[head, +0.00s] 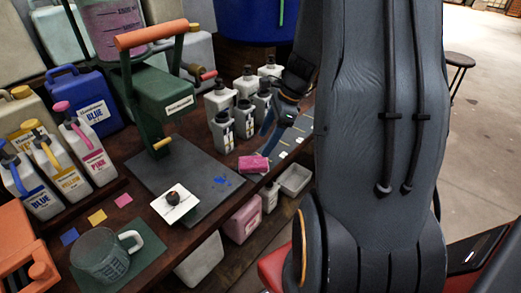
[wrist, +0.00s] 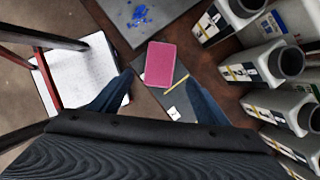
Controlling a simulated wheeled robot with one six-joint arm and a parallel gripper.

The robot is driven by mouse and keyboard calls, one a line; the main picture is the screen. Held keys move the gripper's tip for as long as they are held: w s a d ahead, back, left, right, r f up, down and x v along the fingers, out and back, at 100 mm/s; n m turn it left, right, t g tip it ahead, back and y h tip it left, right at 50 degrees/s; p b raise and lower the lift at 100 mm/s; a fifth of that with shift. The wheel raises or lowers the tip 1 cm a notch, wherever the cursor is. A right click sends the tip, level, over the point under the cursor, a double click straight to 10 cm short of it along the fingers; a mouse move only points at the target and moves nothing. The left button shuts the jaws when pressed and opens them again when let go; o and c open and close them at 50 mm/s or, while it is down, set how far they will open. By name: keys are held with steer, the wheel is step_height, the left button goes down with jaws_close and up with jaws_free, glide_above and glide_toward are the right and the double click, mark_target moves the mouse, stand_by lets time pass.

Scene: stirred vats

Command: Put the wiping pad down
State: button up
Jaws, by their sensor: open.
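The pink wiping pad (head: 254,163) lies flat near the bench's front edge, to the right of the dark plate with blue spots. In the wrist view the pad (wrist: 160,62) lies just ahead of and between my fingertips, with a gap on either side. My gripper (head: 270,135) hangs above and behind the pad in the head view. Its two blue fingers (wrist: 160,84) are spread and hold nothing. Blue stains (head: 222,181) mark the dark plate (head: 180,170) next to the pad.
Several grey-white bottles (head: 222,135) stand close behind the pad, near my gripper. A green press (head: 160,105) stands on the plate, with a white card (head: 182,206) in front. Coloured jugs (head: 85,150) and a mug (head: 100,255) are at the left. A white tray (head: 294,179) sits below the bench edge.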

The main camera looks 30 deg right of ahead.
steer(key=s+a+r+n+h, duration=0.2)
steer(key=s+a+n, duration=0.4)
steer(key=n, duration=0.5)
steer(key=s+a+r+n+g+h, duration=0.1)
steer(key=s+a+r+n+h, duration=0.1)
steer(key=s+a+n, duration=0.4)
steer(key=a+r+n, duration=0.1)
steer(key=a+n, duration=0.4)
steer(key=n, duration=0.1)
steer(key=shift+a+r+g, duration=0.2)
steer(key=shift+r+g, duration=0.1)
steer(key=shift+r, duration=0.1)
